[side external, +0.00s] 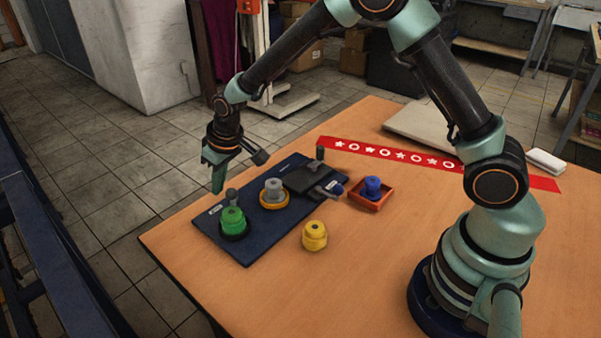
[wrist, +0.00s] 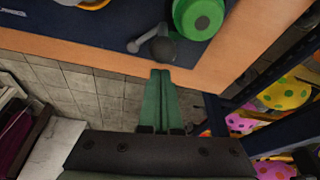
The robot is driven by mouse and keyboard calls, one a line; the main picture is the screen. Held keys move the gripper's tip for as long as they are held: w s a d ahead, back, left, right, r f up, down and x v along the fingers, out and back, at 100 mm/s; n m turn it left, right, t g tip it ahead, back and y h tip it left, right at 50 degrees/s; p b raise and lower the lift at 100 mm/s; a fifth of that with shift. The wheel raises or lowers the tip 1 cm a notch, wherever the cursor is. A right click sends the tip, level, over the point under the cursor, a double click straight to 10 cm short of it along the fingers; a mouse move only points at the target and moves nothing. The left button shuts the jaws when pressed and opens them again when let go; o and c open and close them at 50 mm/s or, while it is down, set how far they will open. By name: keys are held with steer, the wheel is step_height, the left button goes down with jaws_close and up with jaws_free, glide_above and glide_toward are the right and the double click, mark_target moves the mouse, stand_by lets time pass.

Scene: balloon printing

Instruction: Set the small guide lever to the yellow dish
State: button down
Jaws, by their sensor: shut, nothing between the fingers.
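A small grey lever with a dark round knob (wrist: 162,47) stands at the board's edge beside the green piece; its grey top also shows in the side view (side external: 232,195). The yellow dish (side external: 263,204) sits on the dark blue board and holds a grey stepped piece (side external: 273,188). Part of the dish shows at the top left of the wrist view (wrist: 93,4). My gripper (side external: 218,188) is shut and empty, pointing down just beyond the board's far-left edge. In the wrist view its fingertips (wrist: 161,72) are close to the lever's knob, apparently without holding it.
A black block (side external: 303,180) with another grey lever is at the board's right. A blue piece (side external: 372,187) stands in an orange tray (side external: 371,204). A yellow piece (side external: 314,236) stands on the table.

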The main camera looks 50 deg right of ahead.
steer(key=shift+s+d+r, duration=0.1)
steer(key=shift+s+r, duration=0.05)
steer(key=shift+s, duration=0.55)
steer(key=shift+s+d+n, duration=0.2)
steer(key=shift+n, duration=0.6)
steer(key=shift+s+d+n, duration=0.3)
steer(key=shift+s+n, duration=0.05)
steer(key=shift+n, duration=0.45)
steer(key=shift+s+d, duration=0.25)
steer(key=shift+d, duration=0.2)
steer(key=shift+s+d, duration=0.2)
steer(key=shift+d, duration=0.35)
steer(key=shift+w, duration=0.15)
steer(key=shift+w+a, duration=0.45)
steer(key=shift+w, duration=0.1)
